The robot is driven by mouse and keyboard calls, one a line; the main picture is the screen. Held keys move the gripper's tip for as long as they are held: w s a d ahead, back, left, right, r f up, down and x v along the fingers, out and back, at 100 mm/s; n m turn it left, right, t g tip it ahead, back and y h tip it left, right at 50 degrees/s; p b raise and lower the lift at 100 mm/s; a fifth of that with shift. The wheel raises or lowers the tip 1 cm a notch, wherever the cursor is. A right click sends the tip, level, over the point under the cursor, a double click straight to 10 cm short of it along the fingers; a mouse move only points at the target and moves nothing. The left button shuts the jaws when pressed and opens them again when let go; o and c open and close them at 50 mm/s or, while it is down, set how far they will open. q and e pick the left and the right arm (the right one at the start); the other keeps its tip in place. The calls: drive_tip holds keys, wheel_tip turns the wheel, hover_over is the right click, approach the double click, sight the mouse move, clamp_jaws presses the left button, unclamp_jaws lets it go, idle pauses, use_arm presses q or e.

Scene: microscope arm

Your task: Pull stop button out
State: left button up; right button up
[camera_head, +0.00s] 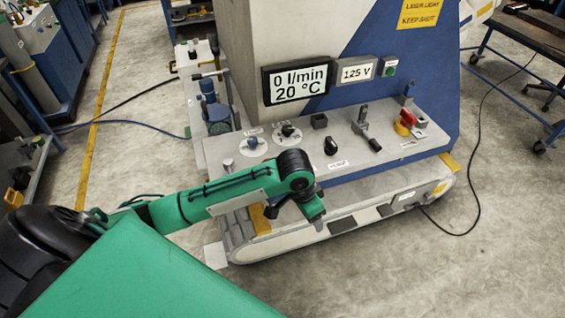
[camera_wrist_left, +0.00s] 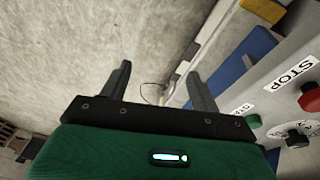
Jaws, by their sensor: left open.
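In the left wrist view a red button (camera_wrist_left: 310,97) sits at the right edge beside a STOP label (camera_wrist_left: 292,72). In the head view a red knob on a yellow base (camera_head: 405,120) stands at the right of the console top; I cannot tell whether they are the same. My left gripper (camera_head: 316,218) is in front of the console's front side, pointing down and apart from the red knob. In the left wrist view its fingers (camera_wrist_left: 158,82) are spread, with nothing between them, left of the red button. My right gripper is not in view.
The console (camera_head: 345,165) carries dials, switches and a screen (camera_head: 297,82). The wrist view shows a green button (camera_wrist_left: 253,121) and black dial (camera_wrist_left: 294,135) near the red button. A yellow block (camera_head: 259,219) marks the console's front left. Floor in front (camera_head: 400,280) is clear.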

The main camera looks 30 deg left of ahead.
use_arm(q)
drive_tip(key=w+a+r+n+g+y, duration=0.1)
drive_tip(key=w+a+r+n, duration=0.1)
drive_tip(key=w+a+r, duration=0.4)
drive_tip(key=w+a+r+n, duration=0.1)
drive_tip(key=a+r, duration=0.2)
drive_tip(key=a, duration=0.4)
drive_tip(key=w+a+r+n+g+y, duration=0.1)
drive_tip(key=w+a+r+n, duration=0.1)
drive_tip(key=w+a+r, duration=0.4)
drive_tip(key=f+p, duration=0.1)
drive_tip(key=f, duration=0.3)
drive_tip(key=s+f+p, duration=0.1)
drive_tip(key=f, duration=0.4)
drive_tip(key=s+f+p, duration=0.1)
drive_tip(key=f, duration=0.3)
drive_tip(key=shift+s+a+f, duration=0.1)
drive_tip(key=shift+a+f, duration=0.15)
drive_tip(key=shift+a, duration=0.1)
drive_tip(key=shift+f, duration=0.7)
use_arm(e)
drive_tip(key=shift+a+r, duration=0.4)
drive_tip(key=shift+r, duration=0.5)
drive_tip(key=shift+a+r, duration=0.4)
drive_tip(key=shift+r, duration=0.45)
